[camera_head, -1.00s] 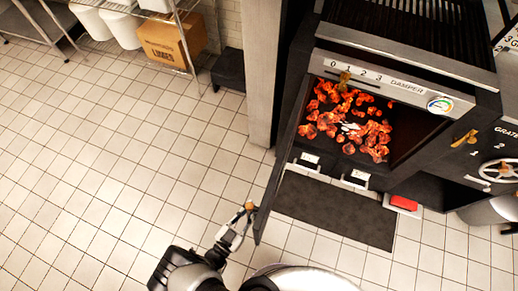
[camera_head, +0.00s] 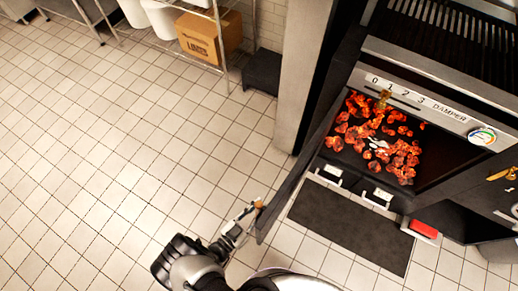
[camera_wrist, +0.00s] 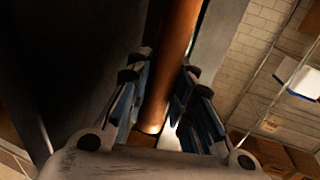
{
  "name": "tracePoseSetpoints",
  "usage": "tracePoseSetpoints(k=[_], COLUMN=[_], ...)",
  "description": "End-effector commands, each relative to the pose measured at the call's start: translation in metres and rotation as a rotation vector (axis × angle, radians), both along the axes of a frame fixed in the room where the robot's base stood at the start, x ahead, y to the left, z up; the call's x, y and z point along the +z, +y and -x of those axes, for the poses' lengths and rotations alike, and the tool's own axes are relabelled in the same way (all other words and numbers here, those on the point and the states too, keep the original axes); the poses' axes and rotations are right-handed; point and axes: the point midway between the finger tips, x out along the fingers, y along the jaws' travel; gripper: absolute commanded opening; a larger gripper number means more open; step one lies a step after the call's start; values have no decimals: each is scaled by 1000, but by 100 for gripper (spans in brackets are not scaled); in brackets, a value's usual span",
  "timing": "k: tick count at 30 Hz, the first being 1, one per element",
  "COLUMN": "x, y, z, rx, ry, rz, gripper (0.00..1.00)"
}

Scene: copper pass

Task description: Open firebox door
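The firebox door (camera_head: 290,190) is a dark panel standing swung out from the firebox opening toward the lower left. Behind it the firebox (camera_head: 435,160) is exposed, with glowing orange coals (camera_head: 375,140) inside. My gripper (camera_head: 250,210) is at the door's outer edge, by a small copper-coloured handle (camera_head: 259,203). In the wrist view the round copper handle (camera_wrist: 173,60) runs between the fingers of my gripper (camera_wrist: 160,95), which look closed in on it from both sides. The dark door face (camera_wrist: 75,60) fills the left of that view.
A damper panel (camera_head: 420,98) is above the opening. A dark mat (camera_head: 350,230) lies on the floor below it. A metal pillar (camera_head: 305,75) stands behind the door. A shelf with a cardboard box (camera_head: 210,37) and a black step (camera_head: 262,70) are farther back. The tiled floor at left is clear.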

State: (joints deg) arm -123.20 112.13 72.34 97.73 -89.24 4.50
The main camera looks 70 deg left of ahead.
Motion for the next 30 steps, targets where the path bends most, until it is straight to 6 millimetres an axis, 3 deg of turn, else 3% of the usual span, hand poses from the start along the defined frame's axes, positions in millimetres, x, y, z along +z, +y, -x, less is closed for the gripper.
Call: tracePoseSetpoints(k=[5,16,30], x=[0,1,1], y=[0,-2,-40], z=[0,5,85], rx=[-1,0,3], ry=[0,-1,0], rz=[-1,-4,-4], gripper=[35,35,35])
